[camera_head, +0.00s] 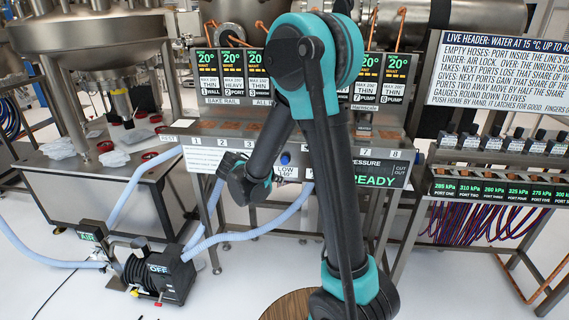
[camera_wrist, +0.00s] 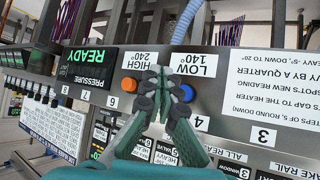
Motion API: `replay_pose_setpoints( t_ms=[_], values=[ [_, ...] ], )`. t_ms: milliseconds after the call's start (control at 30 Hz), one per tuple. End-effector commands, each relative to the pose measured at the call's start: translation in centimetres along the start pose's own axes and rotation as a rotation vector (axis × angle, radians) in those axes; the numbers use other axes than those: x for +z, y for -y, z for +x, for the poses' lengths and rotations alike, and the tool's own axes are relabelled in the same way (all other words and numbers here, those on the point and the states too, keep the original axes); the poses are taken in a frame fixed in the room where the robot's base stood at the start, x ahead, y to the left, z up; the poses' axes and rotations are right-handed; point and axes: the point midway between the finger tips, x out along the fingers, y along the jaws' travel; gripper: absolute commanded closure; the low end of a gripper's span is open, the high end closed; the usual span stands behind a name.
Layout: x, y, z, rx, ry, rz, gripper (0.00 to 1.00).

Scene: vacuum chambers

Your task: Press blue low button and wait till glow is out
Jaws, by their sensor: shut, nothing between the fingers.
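The blue button (camera_wrist: 187,92) sits on the panel beside the LOW 140° label (camera_wrist: 193,65); the wrist view shows it upside down. It also shows in the head view (camera_head: 285,158), right of my forearm. An orange button (camera_wrist: 129,84) lies on the other side of my fingers, by the HIGH 240° label (camera_wrist: 138,60). My gripper (camera_wrist: 160,74) is shut and empty, its tips in front of the panel between the two buttons. A finger passes close to the blue button; I cannot tell whether they touch. I cannot tell whether the blue button glows.
A PRESSURE READY display (camera_head: 375,180) is right of the buttons. Numbered white labels (camera_head: 221,142) line the panel. A black pump marked OFF (camera_head: 160,275) with pale blue hoses stands on the floor. A steel chamber (camera_head: 90,40) is left; a port rack (camera_head: 495,185) is right.

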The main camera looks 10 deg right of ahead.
Motion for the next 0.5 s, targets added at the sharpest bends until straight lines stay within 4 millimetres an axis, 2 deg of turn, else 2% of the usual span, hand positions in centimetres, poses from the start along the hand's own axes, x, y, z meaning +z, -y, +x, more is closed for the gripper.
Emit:
replay_pose_setpoints(
  t_ms=[267,500],
  values=[
    [-0.1,0.1,0.2,0.0,0.001,0.0,1.0],
    [-1.3,1.3,1.9,0.002,0.002,0.0,1.0]
  ],
)
